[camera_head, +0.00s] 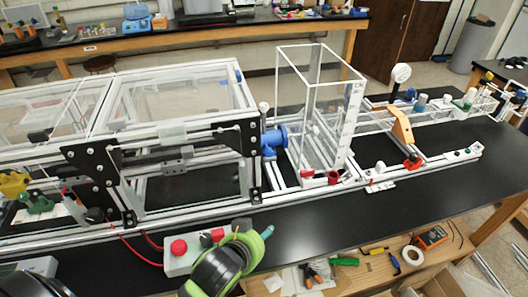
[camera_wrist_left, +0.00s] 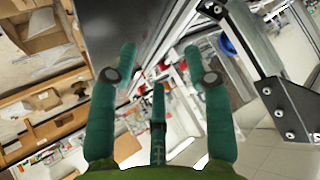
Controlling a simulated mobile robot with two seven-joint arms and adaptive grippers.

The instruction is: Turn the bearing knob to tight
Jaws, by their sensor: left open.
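My left gripper (camera_head: 254,231) is over the near edge of the black bench, beside a grey control box. Its teal fingers are spread and empty in the left wrist view (camera_wrist_left: 160,65). A dark red knob (camera_head: 333,177) and a red part (camera_head: 307,174) sit low on the white frame rail at the foot of the clear box. I cannot tell for sure which one is the bearing knob, and no tight mark is readable. The gripper is apart from both, nearer to me and to the left. A blue flanged part (camera_head: 273,140) sits on the frame.
The grey control box (camera_head: 188,262) with a red button stands on the near side. Black plates (camera_head: 100,180) and white extrusions (camera_head: 190,210) form the frame. A wooden lower shelf (camera_head: 375,270) holds tools. The black bench top (camera_head: 400,200) is clear at the right front.

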